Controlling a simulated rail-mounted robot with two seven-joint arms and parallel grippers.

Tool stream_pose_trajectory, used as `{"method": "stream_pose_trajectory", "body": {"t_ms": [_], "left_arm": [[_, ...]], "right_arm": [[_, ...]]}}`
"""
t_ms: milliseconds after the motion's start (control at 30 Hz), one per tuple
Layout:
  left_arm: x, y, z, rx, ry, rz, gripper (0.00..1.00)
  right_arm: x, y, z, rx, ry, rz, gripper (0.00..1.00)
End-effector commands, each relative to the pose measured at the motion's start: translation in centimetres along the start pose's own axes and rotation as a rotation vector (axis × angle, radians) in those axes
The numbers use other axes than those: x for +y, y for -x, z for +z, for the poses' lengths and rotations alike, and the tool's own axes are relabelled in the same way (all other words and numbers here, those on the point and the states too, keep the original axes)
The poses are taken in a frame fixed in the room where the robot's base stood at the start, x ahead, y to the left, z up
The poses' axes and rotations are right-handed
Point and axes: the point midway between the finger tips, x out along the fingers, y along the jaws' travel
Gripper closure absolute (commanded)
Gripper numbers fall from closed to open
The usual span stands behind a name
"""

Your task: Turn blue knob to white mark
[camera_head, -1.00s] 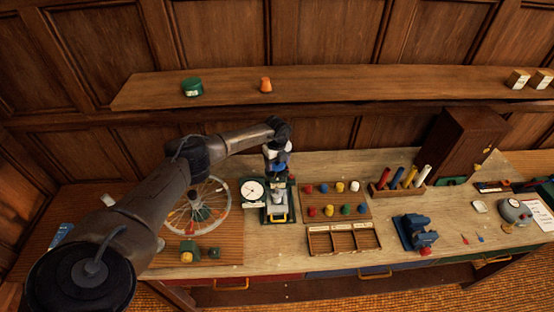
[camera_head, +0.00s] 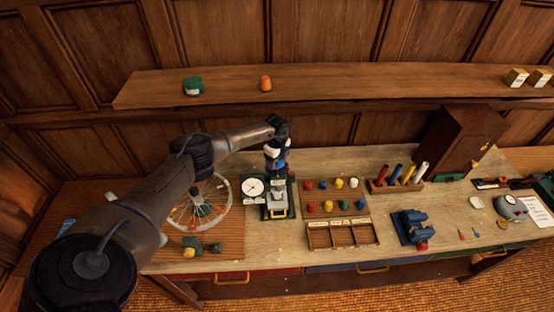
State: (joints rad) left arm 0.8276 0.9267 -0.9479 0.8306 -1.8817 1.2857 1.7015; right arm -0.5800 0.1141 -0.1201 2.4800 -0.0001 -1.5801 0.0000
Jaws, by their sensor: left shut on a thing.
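A white mark cannot be made out. A round white dial (camera_head: 253,188) with a dark pointer stands just left of the gripper. My right gripper is not in view.
A board of several coloured pegs (camera_head: 338,196) and an empty divided tray (camera_head: 342,234) stand close on the right. A blue vise (camera_head: 413,228) is farther right. A spoked wheel (camera_head: 205,207) lies left, partly behind my arm. A shelf (camera_head: 340,87) runs above.

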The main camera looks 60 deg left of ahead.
Motion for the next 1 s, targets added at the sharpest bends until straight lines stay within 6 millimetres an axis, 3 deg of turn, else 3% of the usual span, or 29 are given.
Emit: {"method": "stream_pose_trajectory", "body": {"t_ms": [133, 167, 433, 767, 1000], "left_arm": [[-0.1, 0.2, -0.1, 0.004, 0.002, -0.001, 0.58], [-0.1, 0.2, -0.1, 0.004, 0.002, -0.001, 0.33], [0.0, 0.1, 0.0, 0.001, 0.001, 0.0, 0.09], [-0.1, 0.6, 0.0, 0.001, 0.0, -0.001, 0.09], [-0.1, 4.4, 0.1, 0.001, -0.001, -0.004, 0.09]], "right_arm": [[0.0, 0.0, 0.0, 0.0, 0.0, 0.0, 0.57], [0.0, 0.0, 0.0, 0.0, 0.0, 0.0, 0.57], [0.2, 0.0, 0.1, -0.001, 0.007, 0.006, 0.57], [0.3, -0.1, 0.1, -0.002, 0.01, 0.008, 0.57], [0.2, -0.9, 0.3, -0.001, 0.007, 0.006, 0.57]]}}
